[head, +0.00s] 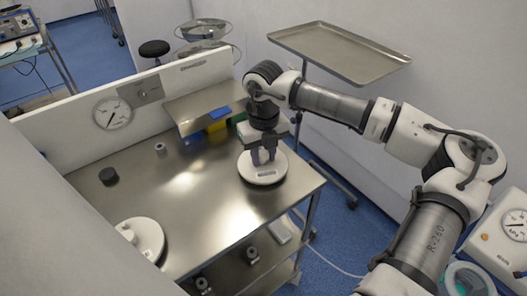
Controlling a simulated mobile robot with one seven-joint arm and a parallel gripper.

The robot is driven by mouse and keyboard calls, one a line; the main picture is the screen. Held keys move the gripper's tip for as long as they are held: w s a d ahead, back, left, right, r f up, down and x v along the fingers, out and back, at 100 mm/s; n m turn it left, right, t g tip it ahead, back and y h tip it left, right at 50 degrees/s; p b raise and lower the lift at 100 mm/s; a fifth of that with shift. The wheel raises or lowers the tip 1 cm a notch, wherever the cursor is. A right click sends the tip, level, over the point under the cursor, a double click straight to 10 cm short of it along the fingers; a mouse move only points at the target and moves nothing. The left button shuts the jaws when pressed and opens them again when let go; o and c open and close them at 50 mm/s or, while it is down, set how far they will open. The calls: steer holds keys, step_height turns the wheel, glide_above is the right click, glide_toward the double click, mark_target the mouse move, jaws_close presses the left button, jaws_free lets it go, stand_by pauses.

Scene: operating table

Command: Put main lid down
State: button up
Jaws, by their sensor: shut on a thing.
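My gripper (264,157) points down over the right part of the steel table (205,205). It is shut on a round white lid (262,175), holding it by the raised part at the middle. The lid looks level, with a small grey label on its near side. It is at or very near the table top; I cannot tell whether it touches. A second round white piece (146,236), with a small knob, is at the table's front left edge.
A dark round knob (109,176) and a small metal cylinder (160,148) stand on the table. A steel shelf (205,106) with blue, yellow and green items is behind my gripper. A raised tray (340,52) stands at the back right. The table's middle is clear.

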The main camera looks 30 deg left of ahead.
mark_target(264, 154)
steer(key=shift+f, duration=0.1)
steer(key=shift+f+b, duration=0.1)
steer(key=shift+b, duration=0.2)
steer(key=o, duration=1)
steer(key=shift+r+p, duration=0.35)
step_height(264, 154, up, 12)
steer(key=shift+f+b, duration=0.1)
steer(key=shift+b, duration=0.85)
